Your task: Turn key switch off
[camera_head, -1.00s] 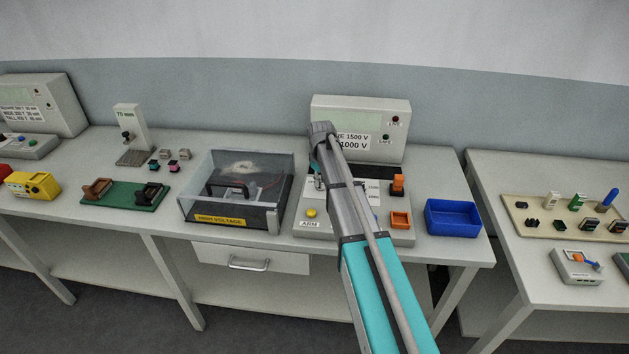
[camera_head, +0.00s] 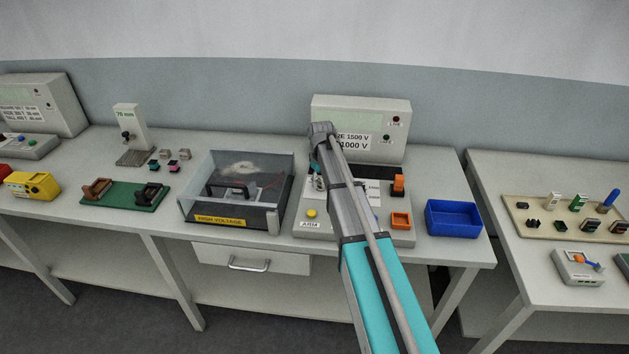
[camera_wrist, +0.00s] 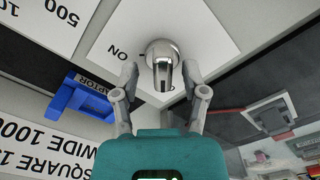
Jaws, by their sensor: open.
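The key switch (camera_wrist: 162,62) is a shiny metal knob with a narrow key part, on a pale plate in the wrist view. An ON label (camera_wrist: 113,52) is printed beside it. Another marking below the key is mostly hidden. The key part points down the wrist picture, toward my gripper's base. My gripper (camera_wrist: 160,78) is open, one finger on each side of the key, with visible gaps and no clear contact. In the head view my arm covers much of the control panel (camera_head: 305,232), and I cannot make out the key there.
A blue part (camera_wrist: 80,97) sits beside my gripper in the wrist view. A clear-covered high-voltage box (camera_head: 235,190) is on the left. An upright display box (camera_head: 385,120) stands behind.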

